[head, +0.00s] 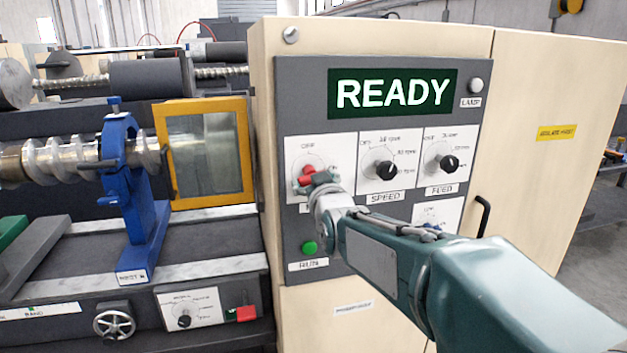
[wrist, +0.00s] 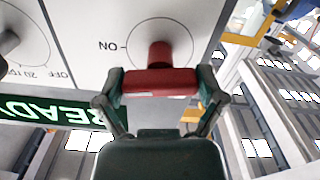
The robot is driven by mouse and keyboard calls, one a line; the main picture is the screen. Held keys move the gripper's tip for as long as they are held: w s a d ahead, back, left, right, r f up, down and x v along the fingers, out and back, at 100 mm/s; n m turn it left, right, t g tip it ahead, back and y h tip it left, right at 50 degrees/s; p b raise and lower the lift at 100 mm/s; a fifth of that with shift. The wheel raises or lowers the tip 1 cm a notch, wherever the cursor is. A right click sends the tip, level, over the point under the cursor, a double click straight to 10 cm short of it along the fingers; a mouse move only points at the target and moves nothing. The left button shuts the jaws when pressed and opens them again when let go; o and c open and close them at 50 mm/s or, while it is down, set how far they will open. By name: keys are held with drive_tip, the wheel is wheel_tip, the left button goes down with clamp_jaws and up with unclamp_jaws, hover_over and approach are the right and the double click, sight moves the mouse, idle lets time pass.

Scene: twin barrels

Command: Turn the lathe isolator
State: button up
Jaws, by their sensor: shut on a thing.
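The lathe isolator is a red handle (head: 305,179) on a white plate at the upper left of the grey control panel (head: 385,115). An OFF mark shows above it in the head view. My gripper (head: 318,183) reaches in from the lower right and partly covers the handle. In the wrist view, the red handle (wrist: 160,83) lies crosswise between the two fingers of my gripper (wrist: 160,88), one at each end, and it is shut on the handle. An ON mark shows upside down beside the dial there. The handle's exact angle cannot be told.
A lit READY display (head: 392,93) is above. The black speed knob (head: 386,169) and feed knob (head: 449,163) are to the right, and a green run button (head: 309,247) is below. A blue steady rest (head: 137,190) and a yellow-framed guard (head: 206,153) stand at left.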

drive_tip(key=n, duration=0.4)
drive_tip(key=shift+n, duration=0.3)
drive_tip(key=n, duration=0.3)
drive_tip(key=shift+n, duration=0.3)
drive_tip(key=n, duration=0.4)
drive_tip(key=shift+f+n, duration=0.15)
drive_tip(key=shift+n, duration=1.55)
drive_tip(key=shift+f, duration=0.1)
drive_tip(key=o, duration=0.8)
drive_tip(key=shift+a, duration=0.1)
drive_tip(key=shift+s, duration=0.1)
